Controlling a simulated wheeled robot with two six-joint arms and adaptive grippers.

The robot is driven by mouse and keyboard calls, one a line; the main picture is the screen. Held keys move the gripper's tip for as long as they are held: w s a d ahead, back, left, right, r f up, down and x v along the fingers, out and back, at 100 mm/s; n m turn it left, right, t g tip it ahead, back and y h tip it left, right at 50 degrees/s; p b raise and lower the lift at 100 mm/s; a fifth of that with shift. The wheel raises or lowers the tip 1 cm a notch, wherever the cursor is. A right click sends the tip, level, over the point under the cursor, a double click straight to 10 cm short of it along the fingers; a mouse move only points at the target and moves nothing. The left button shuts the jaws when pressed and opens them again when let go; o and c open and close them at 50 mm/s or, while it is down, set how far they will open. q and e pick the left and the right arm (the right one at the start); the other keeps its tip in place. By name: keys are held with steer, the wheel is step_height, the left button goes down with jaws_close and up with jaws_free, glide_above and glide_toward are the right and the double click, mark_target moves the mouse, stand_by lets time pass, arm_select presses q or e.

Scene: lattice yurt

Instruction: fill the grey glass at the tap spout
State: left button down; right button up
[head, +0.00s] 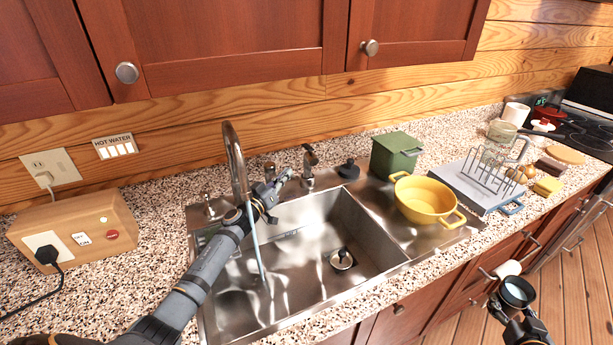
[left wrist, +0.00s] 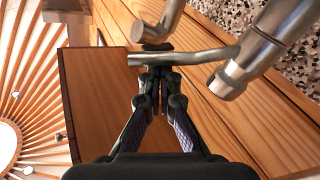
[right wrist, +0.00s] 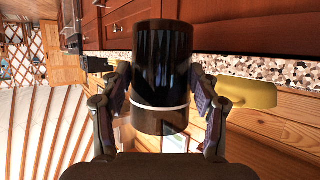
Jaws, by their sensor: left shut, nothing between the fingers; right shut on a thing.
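The tap (head: 236,165) arches over the steel sink (head: 300,262). A thin pale-blue stream of water (head: 257,245) falls from the spout's side into the basin; my left arm partly covers the spout end. My left gripper (head: 272,192) is shut and empty, beside the tap's handles. In the left wrist view its closed fingers (left wrist: 153,75) are close to a metal lever (left wrist: 185,57); I cannot tell whether they touch. My right gripper (head: 512,312) is shut on the dark grey glass (head: 517,291), which also fills the right wrist view (right wrist: 161,75). The glass is over the floor, right of the sink.
A yellow pot (head: 425,198) stands on the drainer right of the basin, with a green box (head: 395,153) behind it. A dish rack (head: 490,172) is further right. A wooden socket box (head: 75,235) stands left. Cabinets (head: 220,45) hang above. The basin is largely clear.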

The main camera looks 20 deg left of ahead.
steer(key=shift+s, duration=0.25)
steer(key=shift+f, duration=0.1)
steer(key=shift+w+f+b, duration=0.15)
steer(key=shift+f+b, duration=0.1)
steer(key=shift+b, duration=0.15)
arm_select(q)
steer(key=shift+s+d+f+m+h+b, duration=0.15)
steer(key=shift+d+f+m+h, duration=0.15)
steer(key=shift+f+m, duration=0.55)
steer(key=shift+s+d+f+m+h+b, duration=0.15)
steer(key=shift+d+f+m, duration=0.25)
steer(key=shift+m, duration=0.9)
steer(key=shift+s+d+f+m+h+b, duration=0.2)
steer(key=shift+f+m, duration=0.4)
steer(key=shift+m, duration=0.45)
arm_select(e)
steer(key=shift+f, duration=0.4)
arm_select(q)
steer(key=shift+w, duration=0.15)
